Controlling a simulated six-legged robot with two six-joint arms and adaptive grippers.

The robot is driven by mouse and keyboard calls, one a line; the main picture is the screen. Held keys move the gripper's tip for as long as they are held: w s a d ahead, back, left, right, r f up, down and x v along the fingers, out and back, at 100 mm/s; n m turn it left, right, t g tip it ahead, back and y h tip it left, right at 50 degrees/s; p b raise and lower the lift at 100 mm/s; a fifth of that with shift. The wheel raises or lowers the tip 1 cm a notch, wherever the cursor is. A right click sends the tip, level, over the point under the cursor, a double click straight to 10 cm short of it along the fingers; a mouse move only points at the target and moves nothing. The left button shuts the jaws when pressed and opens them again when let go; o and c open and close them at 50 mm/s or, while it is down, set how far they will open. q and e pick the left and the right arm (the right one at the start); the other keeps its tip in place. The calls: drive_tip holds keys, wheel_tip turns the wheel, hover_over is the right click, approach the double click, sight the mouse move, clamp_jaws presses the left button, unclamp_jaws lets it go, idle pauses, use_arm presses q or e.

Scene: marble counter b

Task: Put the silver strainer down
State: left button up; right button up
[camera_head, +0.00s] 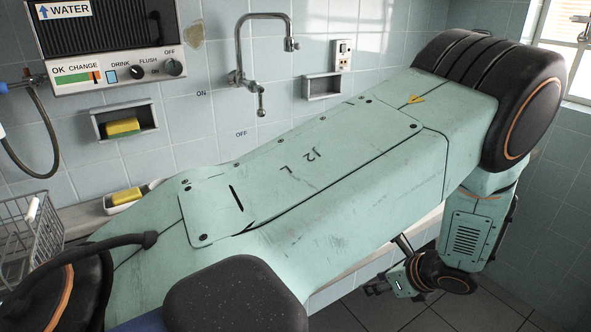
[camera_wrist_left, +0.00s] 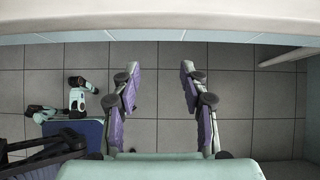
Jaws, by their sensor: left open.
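No silver strainer shows in either view. My left arm crosses the head view and hides much of the counter behind it. My left gripper (camera_head: 385,283) is small and partly hidden at the lower right of the head view, below the counter's level. In the left wrist view my left gripper (camera_wrist_left: 160,68) shows its two purple and grey fingers spread apart. It is open, with nothing between the fingers. Tiled floor lies beyond them. My right gripper is not in view.
A wire basket (camera_head: 22,245) stands at the left. A yellow sponge (camera_head: 127,196) lies in a white dish, another (camera_head: 122,127) in a wall niche. A tap (camera_head: 240,78) juts from the tiled wall. The pale counter edge (camera_wrist_left: 160,22) crosses the wrist view's top.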

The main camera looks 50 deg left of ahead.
use_arm(q)
drive_tip(key=s+d+f+n+g+h, duration=0.1)
drive_tip(key=s+d+f+n+h, duration=0.4)
drive_tip(key=s, duration=0.5)
drive_tip(key=s+d+f+n+g+h, duration=0.1)
drive_tip(key=s+d+f+n+h, duration=0.2)
drive_tip(key=s+f, duration=0.45)
drive_tip(key=s+a+r+n+t, duration=0.1)
drive_tip(key=s+n, duration=1)
drive_tip(key=shift+s+r+t, duration=0.2)
drive_tip(key=shift+r+t, duration=0.1)
drive_tip(key=shift+t, duration=0.1)
drive_tip(key=shift+s, duration=0.1)
